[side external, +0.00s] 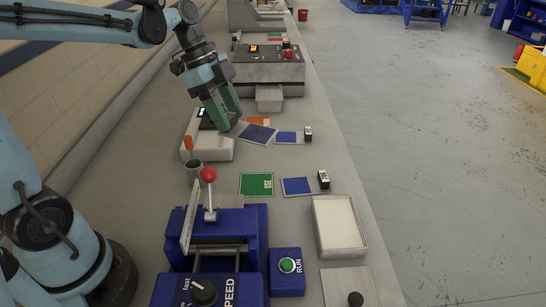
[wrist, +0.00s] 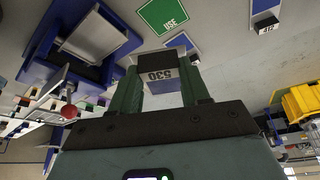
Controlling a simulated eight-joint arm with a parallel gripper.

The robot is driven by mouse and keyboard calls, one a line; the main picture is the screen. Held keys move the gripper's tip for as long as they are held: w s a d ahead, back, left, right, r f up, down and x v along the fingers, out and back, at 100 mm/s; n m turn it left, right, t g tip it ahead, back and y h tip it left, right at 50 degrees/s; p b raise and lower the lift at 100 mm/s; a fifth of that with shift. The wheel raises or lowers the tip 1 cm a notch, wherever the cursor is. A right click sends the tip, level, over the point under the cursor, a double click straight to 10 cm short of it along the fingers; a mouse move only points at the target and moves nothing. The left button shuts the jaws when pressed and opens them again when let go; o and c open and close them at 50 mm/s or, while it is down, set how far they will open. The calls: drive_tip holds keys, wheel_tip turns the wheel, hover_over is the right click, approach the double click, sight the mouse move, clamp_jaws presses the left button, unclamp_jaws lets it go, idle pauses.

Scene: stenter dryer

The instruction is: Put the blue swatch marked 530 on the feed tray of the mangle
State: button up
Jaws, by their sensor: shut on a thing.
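My gripper (side external: 231,122) is shut on the dark tag block of a blue swatch (side external: 257,133). In the wrist view the block, marked 530 (wrist: 160,77) and upside down, sits between the two green fingers (wrist: 160,92). Most of the swatch is hidden behind it there. In the side view the swatch reaches right from the fingertips, overlapping an orange card; its height is unclear. The blue machine with rollers and a red-knobbed lever (side external: 209,176), seemingly the mangle (side external: 236,218), stands in front; it also shows in the wrist view (wrist: 95,40).
Two other blue swatches (side external: 287,137) (side external: 297,186) with tags lie to the right; one tag reads 412 (wrist: 268,28). A green USE card (side external: 256,184), a cup (side external: 194,168), a white tray (side external: 340,226) and a RUN box (side external: 287,270) stand nearby. A grey machine (side external: 268,73) stands behind.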

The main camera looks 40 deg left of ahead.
drive_tip(key=m, duration=0.1)
drive_tip(key=m+g, duration=0.1)
drive_tip(key=w+a+m, duration=0.1)
drive_tip(key=shift+f+m+g, duration=0.3)
drive_tip(key=shift+f+m, duration=0.1)
drive_tip(key=m+g, duration=0.1)
drive_tip(key=m, duration=0.3)
drive_tip(key=m+g+y, duration=0.1)
drive_tip(key=m+g, duration=0.1)
drive_tip(key=m, duration=0.3)
approach(223, 206)
wheel_tip(223, 206, down, 2)
drive_tip(key=w, duration=0.1)
drive_tip(key=shift+s+d+f, duration=0.3)
drive_tip(key=shift+s+f, duration=0.2)
drive_tip(key=shift+f, duration=0.1)
drive_tip(key=shift+s+d+f, duration=0.35)
drive_tip(key=shift+s+f, duration=0.15)
drive_tip(key=shift+f, duration=0.05)
drive_tip(key=shift+s+d+f, duration=0.2)
drive_tip(key=shift+f, duration=0.1)
drive_tip(key=shift+f, duration=0.1)
drive_tip(key=o, duration=1.1)
drive_tip(key=shift+o, duration=0.2)
